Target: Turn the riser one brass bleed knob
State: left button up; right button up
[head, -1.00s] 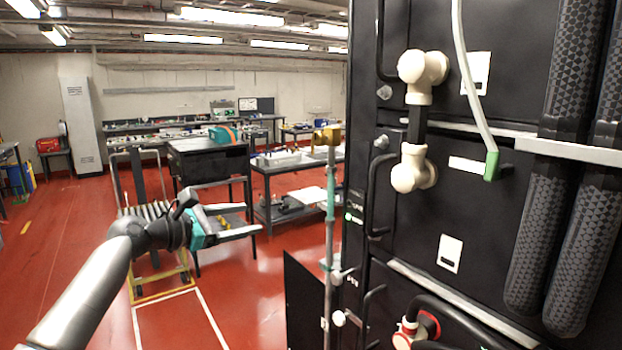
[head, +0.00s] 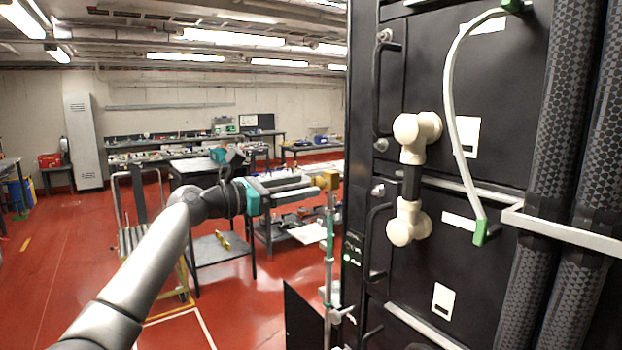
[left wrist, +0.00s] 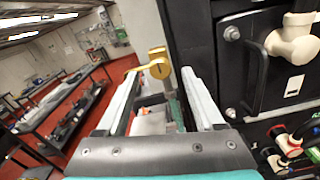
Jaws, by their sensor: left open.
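The brass bleed knob (head: 328,180) sits on top of the thin riser pipe (head: 329,240), left of the black cabinet. My left gripper (head: 314,184) reaches it from the left, with its fingers pointing at the knob. In the left wrist view the brass knob (left wrist: 159,66) shows between and at the ends of the open fingers (left wrist: 163,76), with a short brass arm pointing left. I cannot tell whether either finger touches it. My right gripper is not in view.
The black cabinet (head: 420,270) with handles, cream pipe fittings (head: 408,222) and a white hose (head: 455,110) stands close on the right. Thick dark hoses run down at far right. Workbenches and a cart (head: 150,240) stand behind; red floor (head: 70,270) is open at left.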

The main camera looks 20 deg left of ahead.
aim_at(315, 183)
pick_arm(q)
jog(key=shift+x, duration=1.65)
grip_shut()
